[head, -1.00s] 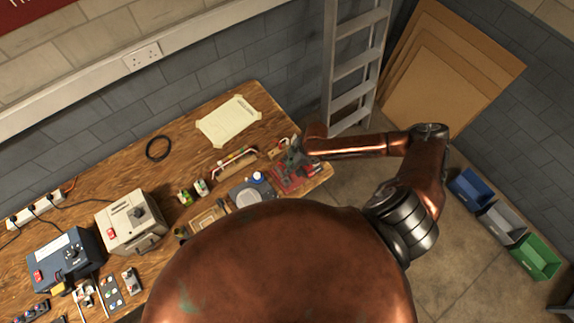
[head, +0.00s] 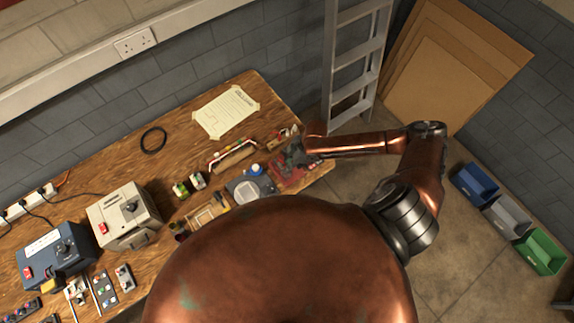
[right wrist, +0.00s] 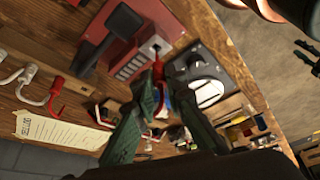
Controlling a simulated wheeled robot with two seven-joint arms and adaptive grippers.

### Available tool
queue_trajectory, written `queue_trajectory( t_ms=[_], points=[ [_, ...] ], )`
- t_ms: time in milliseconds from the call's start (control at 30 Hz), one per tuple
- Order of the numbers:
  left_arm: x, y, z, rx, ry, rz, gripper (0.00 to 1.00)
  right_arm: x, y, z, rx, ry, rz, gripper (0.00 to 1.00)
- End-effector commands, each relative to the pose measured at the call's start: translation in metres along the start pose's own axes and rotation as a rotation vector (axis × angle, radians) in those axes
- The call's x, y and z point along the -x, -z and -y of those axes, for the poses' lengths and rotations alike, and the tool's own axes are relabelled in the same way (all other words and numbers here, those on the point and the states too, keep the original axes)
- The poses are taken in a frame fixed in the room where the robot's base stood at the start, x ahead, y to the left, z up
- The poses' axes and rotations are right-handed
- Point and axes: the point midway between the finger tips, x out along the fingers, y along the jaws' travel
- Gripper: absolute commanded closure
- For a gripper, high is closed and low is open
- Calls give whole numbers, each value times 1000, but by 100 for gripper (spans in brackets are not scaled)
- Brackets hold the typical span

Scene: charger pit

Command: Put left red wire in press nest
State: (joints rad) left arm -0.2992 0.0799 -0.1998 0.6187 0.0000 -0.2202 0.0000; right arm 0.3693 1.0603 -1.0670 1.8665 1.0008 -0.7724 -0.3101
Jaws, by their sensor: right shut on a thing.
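My right gripper (head: 293,152) is beside the red press (head: 293,176) at the right end of the bench. In the right wrist view its two green fingers (right wrist: 160,88) close on a thin red wire (right wrist: 158,70), partly hidden between them. The press (right wrist: 122,42) shows there with a red base and black lever. A small grey block (right wrist: 154,46), which looks like the nest, lies just beyond the fingertips. I cannot tell whether the wire touches it. White and red hooked wires (right wrist: 54,97) are at a wooden bar on the left. My left gripper is not in view.
A wooden rack (head: 232,157) holding red and white pieces, a taped paper (head: 226,111) and a black cable loop (head: 153,140) lie further left. Blue, grey and green bins (head: 507,219) stand on the floor.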

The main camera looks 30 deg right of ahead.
Motion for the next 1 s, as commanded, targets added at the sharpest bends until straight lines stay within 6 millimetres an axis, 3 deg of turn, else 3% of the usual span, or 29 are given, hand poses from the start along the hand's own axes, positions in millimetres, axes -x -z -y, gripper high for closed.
queue_trajectory(
  t_ms=[1000],
  points=[
    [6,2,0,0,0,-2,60,0,-1,0,0,0,0,100]
  ],
)
